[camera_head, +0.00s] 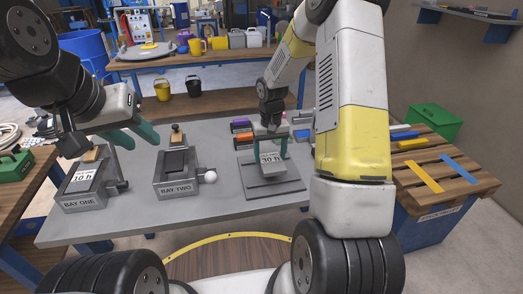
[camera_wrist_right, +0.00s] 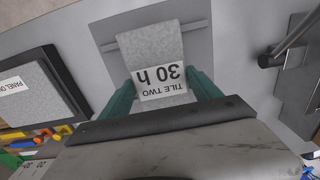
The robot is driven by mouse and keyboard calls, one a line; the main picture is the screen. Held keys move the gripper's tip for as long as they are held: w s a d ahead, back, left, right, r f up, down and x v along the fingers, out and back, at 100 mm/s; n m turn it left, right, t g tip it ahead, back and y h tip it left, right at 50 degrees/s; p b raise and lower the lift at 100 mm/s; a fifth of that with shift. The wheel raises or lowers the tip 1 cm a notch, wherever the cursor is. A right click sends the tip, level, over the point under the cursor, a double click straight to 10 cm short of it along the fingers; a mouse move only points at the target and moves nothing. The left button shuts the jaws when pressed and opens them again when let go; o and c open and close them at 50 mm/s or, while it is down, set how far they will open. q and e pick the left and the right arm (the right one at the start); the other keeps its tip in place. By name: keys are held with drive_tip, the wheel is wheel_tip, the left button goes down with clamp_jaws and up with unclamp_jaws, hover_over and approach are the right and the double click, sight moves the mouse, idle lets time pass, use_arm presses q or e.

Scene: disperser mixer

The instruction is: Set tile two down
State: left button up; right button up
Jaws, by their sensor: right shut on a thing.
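Tile two (camera_head: 270,165) is a grey tile with a white label reading "30 h". My right gripper (camera_head: 270,147) is shut on it, with a green finger at each side. In the right wrist view, tile two (camera_wrist_right: 150,55) stands between the fingers, its label upside down. Its far end is over a grey plate with a raised bar (camera_wrist_right: 110,47); I cannot tell whether it touches. In the head view this grey plate (camera_head: 290,187) lies under the tile. My left gripper (camera_head: 145,142) is empty and open above the table, near bay one.
Bay one (camera_head: 80,203) holds a tile labelled "10 h". Bay two (camera_head: 175,190) has a dark recess and a white ball knob at its right. Orange and purple items (camera_head: 242,133) lie behind the plate. A wooden-topped blue crate (camera_head: 440,190) stands at right. Table front is clear.

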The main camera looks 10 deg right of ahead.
drive_tip(key=shift+f, duration=1.9)
drive_tip(key=shift+f, duration=0.1)
drive_tip(key=o, duration=2)
wheel_tip(320, 180, up, 12)
drive_tip(key=shift+r, duration=0.1)
wheel_tip(320, 180, up, 6)
drive_tip(key=r+t, duration=0.1)
hover_over(270, 157)
drive_tip(key=s, duration=0.3)
drive_tip(key=s+r+t, duration=0.1)
drive_tip(key=s+r, duration=0.3)
drive_tip(key=s, duration=0.3)
drive_tip(key=s+a+r+t+y, duration=0.1)
drive_tip(key=s+r+t, duration=0.1)
drive_tip(key=s+r, duration=0.2)
drive_tip(key=s+a+r+t+y, duration=0.1)
drive_tip(key=s+r, duration=0.3)
drive_tip(key=s, duration=0.6)
drive_tip(key=shift+s+a+r+t, duration=0.15)
drive_tip(key=shift+s+r+t, duration=0.1)
drive_tip(key=shift+t, duration=0.35)
